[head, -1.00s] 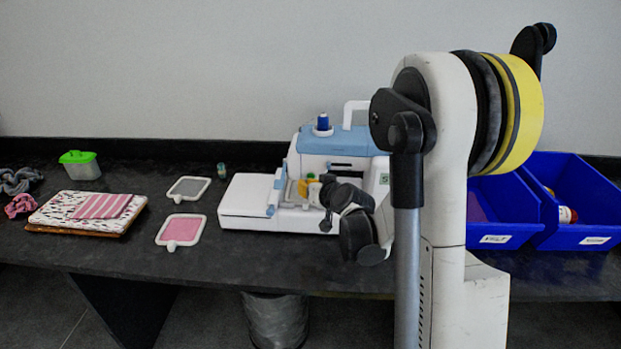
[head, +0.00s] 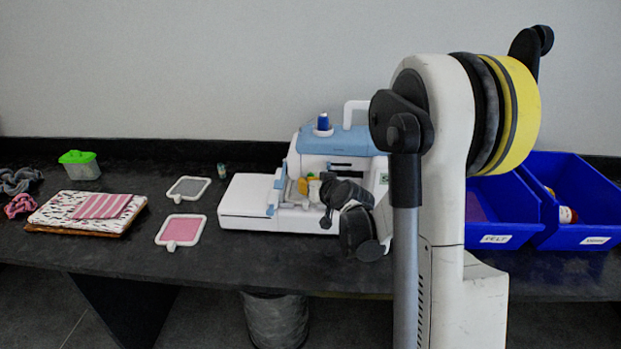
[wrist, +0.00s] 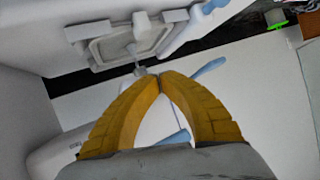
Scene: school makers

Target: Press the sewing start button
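The white and light-blue sewing machine (head: 338,141) stands on the dark table with a blue thread spool on top. My gripper (wrist: 160,76) is in front of the machine, at its needle area. In the wrist view its two yellow fingers meet at the tips with nothing between the tips. The machine's white body (wrist: 60,30) fills the upper left of that view, with a grey framed recess just beyond the fingertips. I cannot make out the start button in either view. My arm covers the machine's right part in the head view.
Blue bins (head: 573,215) stand right of the machine, partly behind my arm. A pink framed patch (head: 181,230), a grey framed patch (head: 189,188), folded fabric (head: 75,211) and a green-lidded container (head: 80,165) lie to the left. A wall is behind the table.

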